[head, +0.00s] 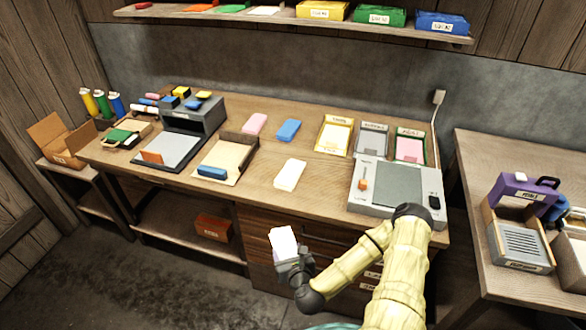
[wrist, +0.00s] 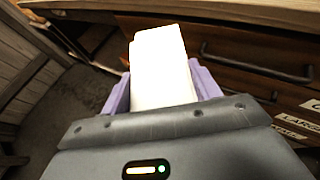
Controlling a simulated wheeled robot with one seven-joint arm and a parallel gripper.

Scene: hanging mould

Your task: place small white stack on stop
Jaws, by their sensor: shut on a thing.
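My gripper (head: 290,262) is in front of the workbench, by the drawers. It is shut on a small white stack (head: 284,241), which sticks up from the jaws. In the wrist view the stack (wrist: 163,65) stands between the two purple fingers (wrist: 162,92), clear of the bench. No label marks the stop, so I cannot tell for sure which part it is. A small orange block (head: 152,157) is at the front of the grey tray (head: 178,148) of a dark jig on the left.
Drawers (wrist: 260,70) are close beside my gripper. Bare bench lies around the cream block.

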